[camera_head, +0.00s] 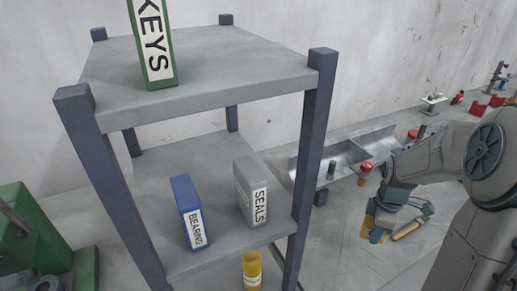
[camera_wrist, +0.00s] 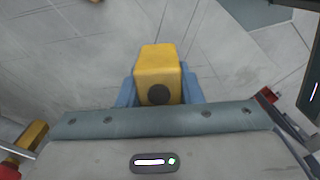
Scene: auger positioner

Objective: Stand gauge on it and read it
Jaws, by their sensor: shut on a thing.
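My gripper (camera_wrist: 160,88) is shut on a yellow block (camera_wrist: 158,62) with a dark round spot on its near face. Blue fingers flank the block on both sides in the wrist view. In the head view my gripper (camera_head: 385,212) is at the right, with the yellow block (camera_head: 376,230) at its lower end. I cannot tell for sure that this block is the gauge, and no reading shows on it. The block's far end and whether it touches anything below are unclear.
A grey shelf rack (camera_head: 215,64) with blue posts stands left of my arm. It holds boxes marked KEYS (camera_head: 152,45), BEARING (camera_head: 190,212) and SEALS (camera_head: 250,190). A tan handle-like piece (camera_head: 408,230) lies beside my gripper.

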